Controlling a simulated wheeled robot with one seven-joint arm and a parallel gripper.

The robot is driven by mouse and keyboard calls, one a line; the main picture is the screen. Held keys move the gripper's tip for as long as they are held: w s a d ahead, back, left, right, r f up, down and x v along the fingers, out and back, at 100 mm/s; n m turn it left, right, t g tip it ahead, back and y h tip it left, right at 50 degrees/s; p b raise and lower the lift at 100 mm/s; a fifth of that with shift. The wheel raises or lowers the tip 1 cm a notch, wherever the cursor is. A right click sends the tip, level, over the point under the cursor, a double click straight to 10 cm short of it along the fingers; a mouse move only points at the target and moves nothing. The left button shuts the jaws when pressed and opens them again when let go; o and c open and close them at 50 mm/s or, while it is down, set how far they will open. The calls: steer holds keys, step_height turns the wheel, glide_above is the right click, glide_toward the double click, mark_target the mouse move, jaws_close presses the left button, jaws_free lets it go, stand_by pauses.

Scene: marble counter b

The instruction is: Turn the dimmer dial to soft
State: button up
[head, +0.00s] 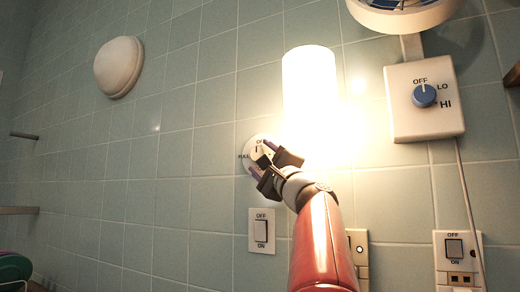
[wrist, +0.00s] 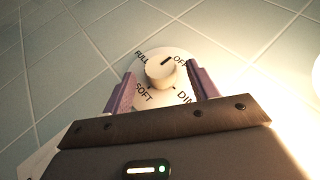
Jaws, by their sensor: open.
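The dimmer dial (head: 257,148) is a cream knob on a round white plate on the tiled wall, partly hidden by my gripper in the head view. In the wrist view the knob (wrist: 160,72) shows whole, with FULL, OFF, DIM and SOFT printed around it. Its dark pointer line is towards OFF. SOFT (wrist: 145,96) is at the plate's lower left in that view. My gripper (head: 261,157) is open in front of the dial. In the wrist view its purple fingers (wrist: 160,80) are on either side of the knob, with a gap on each side.
A glowing cylindrical lamp (head: 309,95) is close right of the dial. A rocker switch (head: 262,231) is below it. A blue OFF/LO/HI knob (head: 424,96) is on a box at right, above another switch (head: 455,248). A white dome (head: 118,66) is at upper left.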

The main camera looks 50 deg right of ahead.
steer(key=shift+x, duration=0.85)
steer(key=shift+f, duration=0.1)
steer(key=c, duration=1)
steer(key=m+h+b, duration=0.1)
steer(key=h+b, duration=0.1)
steer(key=b, duration=0.1)
steer(key=m+t+h+b, duration=0.1)
steer(key=m+b, duration=0.1)
steer(key=b, duration=0.2)
steer(key=shift+w+f+m+h, duration=0.2)
steer(key=shift+m+h, duration=0.1)
steer(key=shift+h, duration=0.1)
steer(key=o, duration=1)
steer(key=shift+s+a+t, duration=0.1)
steer(key=shift+t, duration=0.2)
